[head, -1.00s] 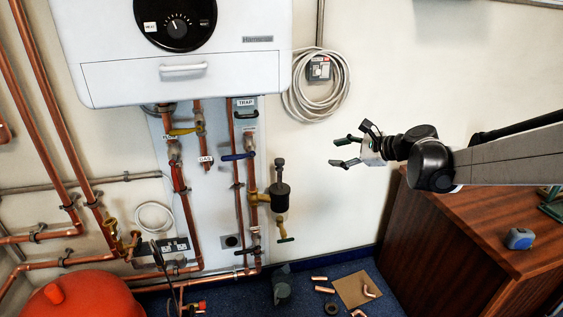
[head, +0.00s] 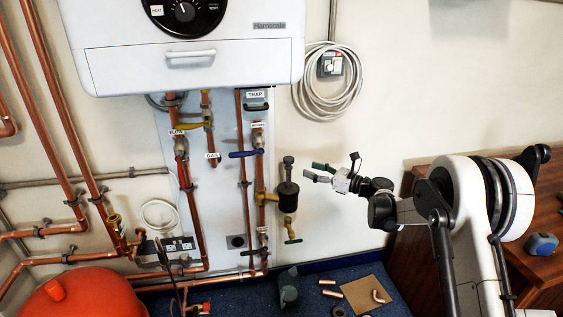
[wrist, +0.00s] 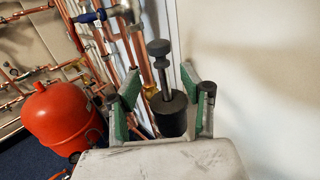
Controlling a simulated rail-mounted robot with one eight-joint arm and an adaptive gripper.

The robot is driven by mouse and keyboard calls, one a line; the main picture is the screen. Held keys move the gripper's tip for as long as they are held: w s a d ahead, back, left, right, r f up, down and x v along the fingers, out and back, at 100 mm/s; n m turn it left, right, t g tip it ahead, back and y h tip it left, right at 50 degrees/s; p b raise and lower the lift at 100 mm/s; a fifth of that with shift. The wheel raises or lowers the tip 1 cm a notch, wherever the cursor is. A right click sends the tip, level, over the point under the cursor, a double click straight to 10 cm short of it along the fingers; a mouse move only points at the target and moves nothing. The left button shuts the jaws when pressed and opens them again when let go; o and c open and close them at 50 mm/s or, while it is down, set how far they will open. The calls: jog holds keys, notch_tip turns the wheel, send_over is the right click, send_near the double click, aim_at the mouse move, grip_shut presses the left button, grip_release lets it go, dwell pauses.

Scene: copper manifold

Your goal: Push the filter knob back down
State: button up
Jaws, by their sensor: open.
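The filter is a black cylinder (head: 288,197) on the right-hand copper pipe, with a green-handled drain valve below. Its dark filter knob (head: 288,162) stands above the body. In the wrist view the knob (wrist: 159,48) sits on a bare metal stem above the filter's black body (wrist: 172,114), so it is raised. My gripper (head: 312,172) is open and empty, just right of the knob in the head view. In the wrist view my gripper's green-padded fingers (wrist: 160,80) appear on either side of the knob and stem. I cannot tell any contact.
A blue-handled valve (head: 243,154) and copper pipes stand left of the filter, under the white boiler (head: 190,60). A coiled cable (head: 328,85) hangs on the wall above my gripper. A wooden cabinet (head: 408,265) stands right. Loose fittings lie on the blue floor.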

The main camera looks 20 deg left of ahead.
aim_at(289, 163)
jog(key=b+x, duration=0.3)
jog(key=x, duration=1)
jog(key=shift+a, duration=0.25)
jog(key=shift+c, duration=0.2)
